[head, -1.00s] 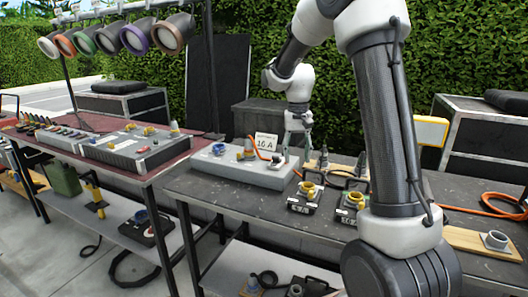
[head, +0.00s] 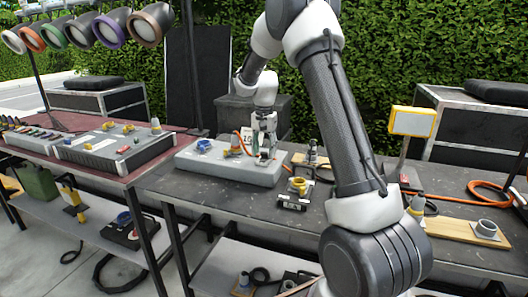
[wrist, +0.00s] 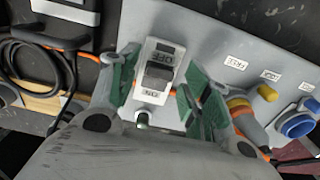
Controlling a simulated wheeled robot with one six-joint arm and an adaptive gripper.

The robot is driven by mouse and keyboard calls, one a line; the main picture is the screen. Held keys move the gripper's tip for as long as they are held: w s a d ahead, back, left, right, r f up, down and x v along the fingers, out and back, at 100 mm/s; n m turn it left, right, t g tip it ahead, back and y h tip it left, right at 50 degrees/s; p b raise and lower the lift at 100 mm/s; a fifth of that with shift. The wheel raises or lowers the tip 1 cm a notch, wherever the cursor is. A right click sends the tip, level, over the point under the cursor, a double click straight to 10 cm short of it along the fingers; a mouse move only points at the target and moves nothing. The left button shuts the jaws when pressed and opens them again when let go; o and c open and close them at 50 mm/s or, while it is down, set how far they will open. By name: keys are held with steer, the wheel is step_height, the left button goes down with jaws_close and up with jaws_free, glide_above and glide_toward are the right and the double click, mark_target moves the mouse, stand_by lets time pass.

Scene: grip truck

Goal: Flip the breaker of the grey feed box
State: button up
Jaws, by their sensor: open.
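The grey feed box (head: 225,164) lies on the dark table in the head view and fills much of the wrist view (wrist: 220,35). Its breaker (wrist: 160,75) is a white block with a dark toggle between an OFF mark and an ON mark. My gripper (wrist: 163,88) is open, with one green finger on each side of the breaker in the wrist view. Whether the fingers touch it cannot be told. In the head view my gripper (head: 265,157) is at the right end of the box and hides the breaker.
A black unit with a yellow socket (head: 297,188) stands right of the box. A yellow sign (head: 413,121) stands farther right.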

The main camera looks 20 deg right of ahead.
steer(key=shift+f, duration=0.3)
steer(key=c, duration=1)
steer(key=shift+w+d+g+y, duration=0.25)
steer(key=shift+d+g+y, duration=0.1)
steer(key=shift+g+y, duration=0.25)
steer(key=shift+w+r+g+y, duration=0.1)
steer(key=shift+g+y, duration=0.3)
